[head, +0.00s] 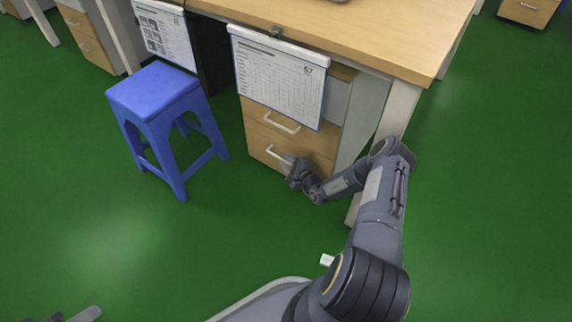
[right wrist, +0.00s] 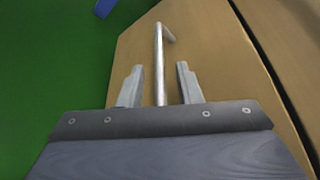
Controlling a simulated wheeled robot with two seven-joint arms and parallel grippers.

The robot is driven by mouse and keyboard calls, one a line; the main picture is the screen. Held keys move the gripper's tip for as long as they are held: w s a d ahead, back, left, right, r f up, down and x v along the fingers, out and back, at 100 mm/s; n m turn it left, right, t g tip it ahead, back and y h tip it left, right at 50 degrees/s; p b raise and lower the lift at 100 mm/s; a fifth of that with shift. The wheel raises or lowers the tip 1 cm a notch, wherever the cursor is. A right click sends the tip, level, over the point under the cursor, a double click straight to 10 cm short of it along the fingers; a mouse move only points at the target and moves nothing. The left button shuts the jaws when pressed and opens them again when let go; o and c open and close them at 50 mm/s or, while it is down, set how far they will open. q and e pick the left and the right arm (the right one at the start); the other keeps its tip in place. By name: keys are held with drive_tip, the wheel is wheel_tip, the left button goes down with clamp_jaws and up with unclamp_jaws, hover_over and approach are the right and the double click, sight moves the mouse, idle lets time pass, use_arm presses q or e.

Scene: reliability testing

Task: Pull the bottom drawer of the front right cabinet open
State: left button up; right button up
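The front right cabinet (head: 341,118) stands under the wooden desk. Its bottom drawer (head: 258,146) has a wooden front and a pale bar handle (head: 274,152), and it looks flush with the cabinet. The drawer front (right wrist: 205,50) and handle (right wrist: 159,50) also show in the right wrist view. My right gripper (head: 288,161) is at this handle. In the right wrist view its two fingers (right wrist: 160,86) are open, one on each side of the bar, with a gap on both sides. Only grey tips of what seems my left gripper (head: 82,314) show at the bottom left edge.
A blue stool (head: 155,92) stands left of the cabinet. A printed sheet on a board (head: 280,80) hangs from the desk (head: 390,32) over the upper drawers. A desk leg (head: 397,108) is right of the cabinet. The green floor before the drawer is clear.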

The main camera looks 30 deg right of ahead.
drive_tip(key=shift+w, duration=0.2)
clamp_jaws()
drive_tip(key=shift+a, duration=0.1)
